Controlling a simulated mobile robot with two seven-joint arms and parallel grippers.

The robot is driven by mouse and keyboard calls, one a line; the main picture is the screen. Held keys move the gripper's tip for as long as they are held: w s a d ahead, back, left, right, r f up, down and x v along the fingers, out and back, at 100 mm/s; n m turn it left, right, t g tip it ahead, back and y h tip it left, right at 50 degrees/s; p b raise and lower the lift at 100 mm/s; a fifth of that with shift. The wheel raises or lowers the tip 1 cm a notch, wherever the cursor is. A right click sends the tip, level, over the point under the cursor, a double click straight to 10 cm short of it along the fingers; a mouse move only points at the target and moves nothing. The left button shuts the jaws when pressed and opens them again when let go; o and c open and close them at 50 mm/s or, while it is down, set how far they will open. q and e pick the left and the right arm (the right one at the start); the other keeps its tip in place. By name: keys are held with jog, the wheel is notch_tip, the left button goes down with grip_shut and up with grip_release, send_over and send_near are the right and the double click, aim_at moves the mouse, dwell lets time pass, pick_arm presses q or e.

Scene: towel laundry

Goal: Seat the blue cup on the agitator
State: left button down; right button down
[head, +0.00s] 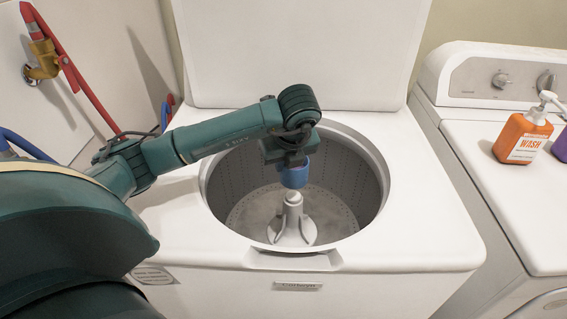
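The blue cup (294,176) is at my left gripper (291,164), over the washer's open drum. The cup hangs just above the top of the pale agitator (293,217), nearly in line with it. I cannot tell whether the cup's lower rim touches the agitator's tip. The gripper's fingers are mostly hidden by the wrist and the cup, but the cup stays up at the gripper, so it appears shut on it. The agitator stands upright in the drum. My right gripper is not in view.
The white washer (420,240) has its lid (300,50) raised behind the drum. The drum's rim surrounds the arm's end. On the right, a white dryer (500,190) carries an orange pump bottle (522,138) and a purple container (562,147). Red and blue hoses run at the left wall.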

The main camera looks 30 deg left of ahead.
aim_at(284, 182)
pick_arm(q)
jog(key=shift+s+f+b, duration=0.1)
jog(key=shift+f+b, duration=0.4)
jog(key=shift+f, duration=0.35)
notch_tip(284, 182, down, 3)
jog(key=shift+f+b, duration=0.15)
jog(key=shift+b, duration=0.9)
jog(key=shift+f, duration=0.3)
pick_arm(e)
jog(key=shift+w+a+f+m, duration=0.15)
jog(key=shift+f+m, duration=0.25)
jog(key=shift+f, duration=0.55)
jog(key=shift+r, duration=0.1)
pick_arm(q)
jog(key=shift+b, duration=0.45)
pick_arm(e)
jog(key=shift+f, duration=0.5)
pick_arm(q)
jog(key=shift+f+b, duration=0.55)
jog(key=shift+f, duration=0.05)
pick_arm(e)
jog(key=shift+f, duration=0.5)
pick_arm(q)
jog(key=c, duration=1.9)
grip_release()
jog(key=shift+r, duration=0.1)
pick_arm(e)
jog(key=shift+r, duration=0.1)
